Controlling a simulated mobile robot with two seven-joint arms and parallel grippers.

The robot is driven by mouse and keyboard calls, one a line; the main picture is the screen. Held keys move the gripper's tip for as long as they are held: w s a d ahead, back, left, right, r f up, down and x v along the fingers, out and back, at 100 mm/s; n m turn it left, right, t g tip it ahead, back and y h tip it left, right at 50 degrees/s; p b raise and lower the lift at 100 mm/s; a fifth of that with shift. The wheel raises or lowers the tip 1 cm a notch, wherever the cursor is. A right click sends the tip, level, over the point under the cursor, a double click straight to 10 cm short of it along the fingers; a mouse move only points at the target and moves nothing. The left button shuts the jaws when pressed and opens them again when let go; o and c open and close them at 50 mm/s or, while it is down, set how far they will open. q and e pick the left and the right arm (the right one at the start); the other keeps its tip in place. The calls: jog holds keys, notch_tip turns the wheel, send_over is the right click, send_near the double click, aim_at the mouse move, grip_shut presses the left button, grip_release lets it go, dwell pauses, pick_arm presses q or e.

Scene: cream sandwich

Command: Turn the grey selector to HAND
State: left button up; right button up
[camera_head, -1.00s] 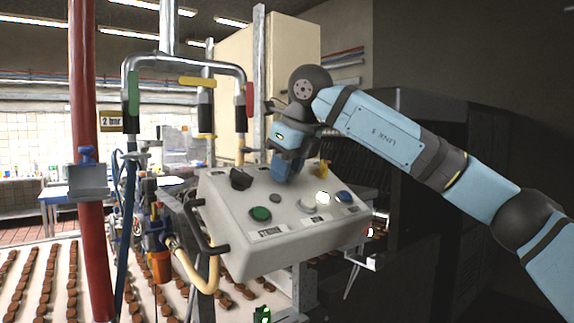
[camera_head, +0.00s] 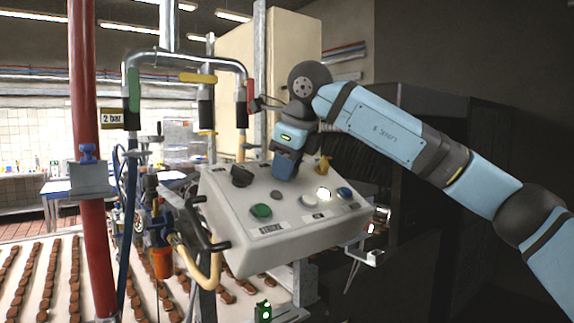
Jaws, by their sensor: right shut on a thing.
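A tilted light-grey control box (camera_head: 235,222) stands in the middle of the view. My right gripper (camera_head: 286,176) comes down onto the back middle of its top face, pointing downward. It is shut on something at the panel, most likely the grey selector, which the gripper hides. I cannot read which position it points to. A black knob (camera_head: 240,176) sits to the left and a small yellow knob (camera_head: 323,165) to the right of the gripper. My left gripper is not in view.
A red pipe (camera_head: 88,230) stands left, with rows of brown biscuits below.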

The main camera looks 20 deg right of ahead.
jog(key=o, duration=0.6)
jog(key=shift+r, duration=0.1)
jog(key=shift+c, duration=0.2)
jog(key=b+v, duration=0.1)
jog(key=v, duration=1.3)
jog(key=shift+b, duration=0.35)
